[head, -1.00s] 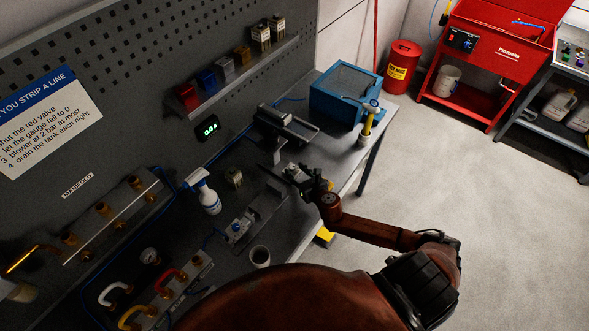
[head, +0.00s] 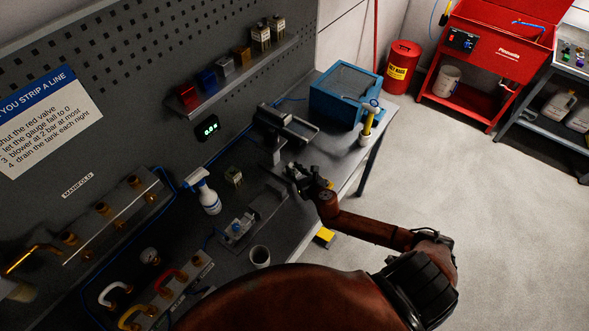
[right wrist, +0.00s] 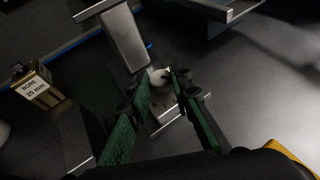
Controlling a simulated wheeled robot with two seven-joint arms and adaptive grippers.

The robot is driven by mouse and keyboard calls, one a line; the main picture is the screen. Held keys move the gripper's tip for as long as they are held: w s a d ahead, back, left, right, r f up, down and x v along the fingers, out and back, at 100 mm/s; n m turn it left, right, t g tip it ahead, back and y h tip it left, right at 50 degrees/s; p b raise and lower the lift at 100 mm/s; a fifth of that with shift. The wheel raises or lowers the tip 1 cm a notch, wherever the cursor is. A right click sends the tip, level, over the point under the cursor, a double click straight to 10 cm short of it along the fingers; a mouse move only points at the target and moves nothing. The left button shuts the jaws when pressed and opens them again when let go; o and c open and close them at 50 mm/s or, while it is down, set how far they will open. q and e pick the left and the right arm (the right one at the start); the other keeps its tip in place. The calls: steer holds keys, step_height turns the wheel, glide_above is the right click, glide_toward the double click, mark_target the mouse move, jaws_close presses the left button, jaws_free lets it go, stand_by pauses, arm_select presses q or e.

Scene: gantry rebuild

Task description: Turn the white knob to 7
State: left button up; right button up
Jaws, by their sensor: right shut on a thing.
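The white knob (right wrist: 157,78) shows in the right wrist view, between the fingertips of my right gripper (right wrist: 167,82). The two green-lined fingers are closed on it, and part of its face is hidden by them. The knob sits at a small metal plate with dark marks (right wrist: 164,118), too small to read. In the head view my right gripper (head: 300,178) is over the bench beside the grey metal stand, and the knob is hidden there. My left gripper is not seen.
A small green-lit display (head: 208,129) is on the pegboard. A brass block labelled BORE 25 mm (right wrist: 35,86) stands left of my gripper. A spray bottle (head: 208,197), a cup (head: 260,256) and a blue box (head: 345,92) are on the bench.

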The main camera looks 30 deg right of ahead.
jaws_close()
steer(key=shift+a+r+m+h+p, duration=0.2)
steer(key=shift+m+h+p, duration=0.65)
steer(key=shift+p, duration=0.3)
steer(key=shift+w+a+m+g+h+p, duration=0.15)
steer(key=shift+m+g+h+p, duration=0.25)
steer(key=shift+m+h+p, duration=0.45)
steer(key=m+h, duration=0.1)
steer(key=m+g+h+p, duration=0.1)
steer(key=h, duration=0.1)
steer(key=shift+w+a+m+p, duration=0.1)
steer(key=shift+a+m+p, duration=0.15)
steer(key=shift+m+p, duration=0.05)
steer(key=shift+w+a+f+m+g+h, duration=0.1)
steer(key=shift+w+f+m+g+h, duration=0.05)
steer(key=shift+m+g+h, duration=1)
steer(key=shift+w+a+m+g+h+b, duration=0.15)
steer(key=shift+m+g+h+b, duration=0.2)
steer(key=shift+m+g+h, duration=1)
steer(key=shift+m+g, duration=0.3)
steer(key=shift+m, duration=0.2)
